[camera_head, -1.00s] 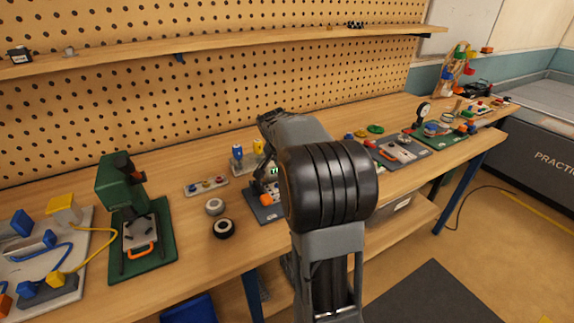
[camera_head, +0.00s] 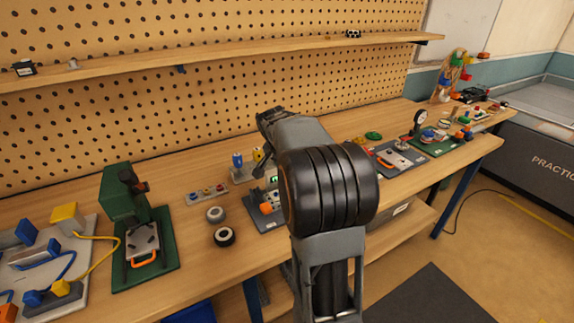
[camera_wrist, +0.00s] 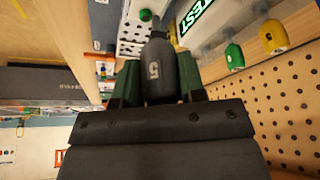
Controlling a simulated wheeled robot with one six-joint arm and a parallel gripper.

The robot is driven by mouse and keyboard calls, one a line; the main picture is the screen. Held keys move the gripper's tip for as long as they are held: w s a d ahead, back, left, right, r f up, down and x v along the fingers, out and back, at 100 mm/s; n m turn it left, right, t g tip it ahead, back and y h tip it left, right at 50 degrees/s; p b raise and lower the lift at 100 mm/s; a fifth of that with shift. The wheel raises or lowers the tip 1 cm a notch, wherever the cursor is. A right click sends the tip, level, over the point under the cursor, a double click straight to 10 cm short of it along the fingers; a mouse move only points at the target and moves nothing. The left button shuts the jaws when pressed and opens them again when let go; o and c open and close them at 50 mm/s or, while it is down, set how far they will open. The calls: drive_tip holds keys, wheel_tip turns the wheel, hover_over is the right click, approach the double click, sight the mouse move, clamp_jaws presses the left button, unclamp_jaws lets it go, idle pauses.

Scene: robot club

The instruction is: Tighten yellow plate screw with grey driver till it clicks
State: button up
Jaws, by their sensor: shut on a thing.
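My gripper (camera_wrist: 158,92) shows in the wrist view with its two dark green fingers shut on the grey driver (camera_wrist: 158,72). The driver's handle carries a pale marking and points away from the camera. Its tip is hidden or too small to make out. Beyond it is a white plate with dark holes (camera_wrist: 132,38) and small coloured spots. I cannot pick out the yellow plate screw, nor tell whether the driver touches anything.
A lit TEST sign (camera_wrist: 197,14) is beside the driver. Green (camera_wrist: 235,56) and yellow (camera_wrist: 273,37) handles stand near the pegboard (camera_wrist: 285,110). In the head view, a dark board with an orange knob (camera_head: 266,208) is partly behind my arm.

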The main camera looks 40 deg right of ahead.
drive_tip(key=shift+r+p, duration=1)
drive_tip(key=shift+r, duration=0.6)
